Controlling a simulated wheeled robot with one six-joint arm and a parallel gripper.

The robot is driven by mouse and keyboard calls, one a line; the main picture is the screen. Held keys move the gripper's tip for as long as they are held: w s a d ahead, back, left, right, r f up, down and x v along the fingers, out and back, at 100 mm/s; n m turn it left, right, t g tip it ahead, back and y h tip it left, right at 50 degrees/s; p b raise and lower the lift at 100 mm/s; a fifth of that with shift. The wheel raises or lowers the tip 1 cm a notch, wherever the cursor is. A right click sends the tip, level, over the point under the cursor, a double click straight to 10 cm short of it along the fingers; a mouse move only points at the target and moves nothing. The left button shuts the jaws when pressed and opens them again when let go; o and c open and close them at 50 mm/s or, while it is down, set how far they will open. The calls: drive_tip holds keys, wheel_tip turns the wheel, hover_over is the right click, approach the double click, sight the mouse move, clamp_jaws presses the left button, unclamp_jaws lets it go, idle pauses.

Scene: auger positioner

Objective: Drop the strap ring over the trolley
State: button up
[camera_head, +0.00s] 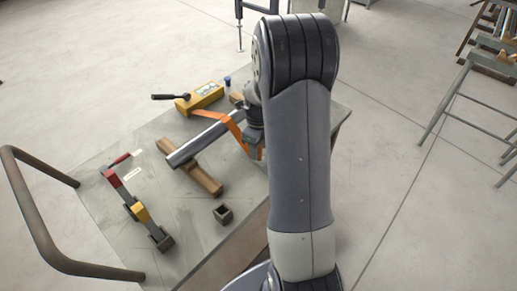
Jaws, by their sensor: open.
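An orange strap (234,128) runs from near the yellow box, over the far end of a grey metal tube (197,147), toward my wrist. I cannot tell whether it forms a closed ring; its right end is partly hidden by my arm. My gripper (256,151) is open beside the strap's right end, mostly hidden behind my arm. I cannot tell whether it touches the strap. A grey-topped cart (120,235) with a brown tubular handle rail (28,205) at its left carries these things; it may be the trolley.
The tube rests across a wooden block (206,180). A yellow box (203,97) with a black handle stands at the back. A small open square holder (222,214) and a red, grey and yellow fixture (139,211) stand nearer.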

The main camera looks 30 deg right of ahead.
wheel_tip(320, 180, up, 10)
drive_tip(key=shift+f+p, duration=0.2)
drive_tip(key=shift+p, duration=0.1)
drive_tip(key=shift+f, duration=0.1)
wheel_tip(320, 180, down, 10)
drive_tip(key=shift+f+b, duration=0.25)
drive_tip(key=shift+b, duration=0.15)
drive_tip(key=shift+r+p, duration=0.45)
drive_tip(key=shift+r, duration=0.1)
